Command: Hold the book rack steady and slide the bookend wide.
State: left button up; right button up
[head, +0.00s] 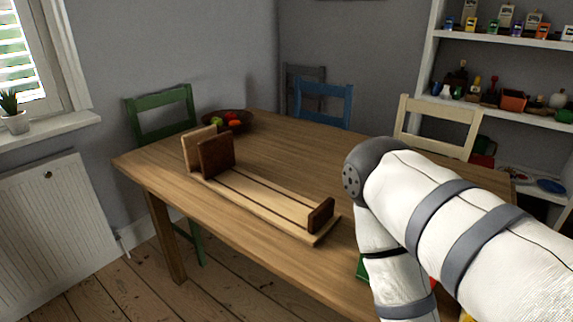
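The wooden book rack (265,199) lies along the table's near side. Its base is a long pale board with dark slots. A tall pale end panel (192,148) stands at its left end. A dark brown upright bookend (217,156) stands close beside that panel. A shorter dark brown end piece (321,215) stands at the right end. No books are on the rack. Neither gripper is in view. My arm fills the right of the head view and its hand is out of frame.
The rack stands on a wooden table (290,150). A bowl (238,127) with red and green fruit sits behind it. Green (163,110), blue (322,103) and cream (436,125) chairs surround the table. A green object (363,269) shows partly beside my arm.

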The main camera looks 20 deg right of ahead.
aim_at(217, 153)
jog(key=i+j+z, duration=0.2)
jog(key=z, duration=0.2)
jog(key=i+j+z, duration=0.25)
jog(key=z, duration=0.15)
jog(key=i+j+z, duration=0.15)
jog(key=j+z, duration=0.2)
jog(key=i+j+z, duration=0.1)
jog(key=j+z, duration=0.5)
jog(key=j, duration=0.2)
jog(key=i+j+z, duration=0.15)
jog(key=j, duration=0.25)
